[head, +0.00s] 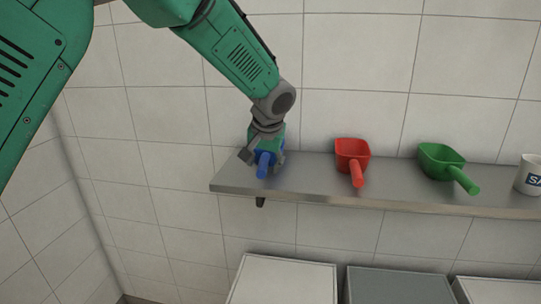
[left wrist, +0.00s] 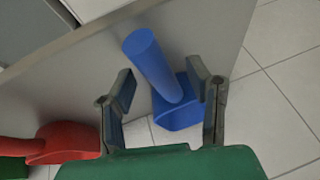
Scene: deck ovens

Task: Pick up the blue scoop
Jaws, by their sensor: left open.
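The blue scoop (head: 263,164) is on the left end of the metal shelf (head: 310,185), its handle pointing out toward the front edge. My left gripper (head: 264,160) is right at the scoop and partly covers it in the head view. In the left wrist view the left gripper (left wrist: 165,85) is open, with the blue scoop (left wrist: 155,68) between its two fingers. The handle shows a gap to the left finger; whether the right finger touches the scoop's bowl I cannot tell. My right gripper is not in view.
A red scoop (head: 352,156) and a green scoop (head: 443,162) stand farther right on the shelf, then a white mug (head: 530,175) at the picture's right edge. A tiled wall is behind. Bins with light (head: 285,280) and grey (head: 397,285) lids stand below the shelf.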

